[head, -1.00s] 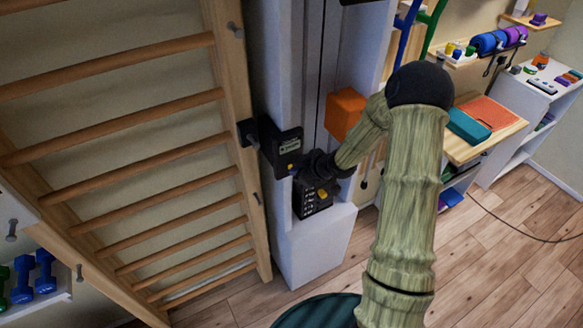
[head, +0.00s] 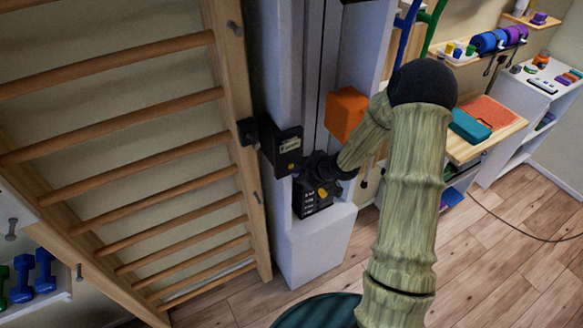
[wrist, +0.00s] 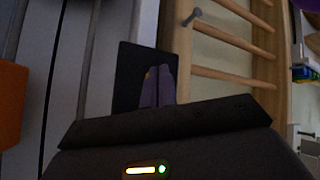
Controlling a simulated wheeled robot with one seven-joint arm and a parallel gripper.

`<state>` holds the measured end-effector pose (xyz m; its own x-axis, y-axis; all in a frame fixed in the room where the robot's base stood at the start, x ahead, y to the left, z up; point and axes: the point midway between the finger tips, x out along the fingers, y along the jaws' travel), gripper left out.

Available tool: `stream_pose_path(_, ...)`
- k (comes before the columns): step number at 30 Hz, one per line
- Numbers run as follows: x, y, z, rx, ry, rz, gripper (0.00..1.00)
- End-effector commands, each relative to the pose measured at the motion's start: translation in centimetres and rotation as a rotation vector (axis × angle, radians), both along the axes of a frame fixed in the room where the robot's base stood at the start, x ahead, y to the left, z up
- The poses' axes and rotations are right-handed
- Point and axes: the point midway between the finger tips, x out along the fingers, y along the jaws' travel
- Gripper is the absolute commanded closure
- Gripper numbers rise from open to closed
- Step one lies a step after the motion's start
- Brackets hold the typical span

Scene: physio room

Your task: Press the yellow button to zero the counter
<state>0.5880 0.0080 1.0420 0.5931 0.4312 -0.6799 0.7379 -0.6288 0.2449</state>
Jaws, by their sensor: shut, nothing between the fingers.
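The counter is a black box (head: 281,148) with a small pale display (head: 289,144), mounted between the wooden wall bars and the grey column. Its yellow button (head: 291,167) shows at the lower right of its face. My gripper (head: 303,169) is just right of the button, its dark fingers close to the box. In the wrist view, the purple fingers (wrist: 157,88) are together and empty, pointing at the black box (wrist: 131,72). A sliver of yellow (wrist: 148,75) shows beside the fingertips, mostly hidden by them. I cannot tell whether they touch the button.
Below my gripper is a black panel (head: 312,202) with pale marks and a yellow piece. Wall bars (head: 180,190) stand close at left.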

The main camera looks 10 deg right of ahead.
Motion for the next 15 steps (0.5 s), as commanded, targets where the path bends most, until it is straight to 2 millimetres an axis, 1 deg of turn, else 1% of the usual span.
stream_pose_path(3, -0.32, -0.11, -0.02, -0.001, 0.001, 0.000, 1.00)
stream_pose_path(11, -0.36, -0.12, -0.02, 0.000, 0.001, -0.001, 1.00)
stream_pose_path(15, -0.91, -0.33, -0.09, -0.001, 0.002, -0.001, 1.00)
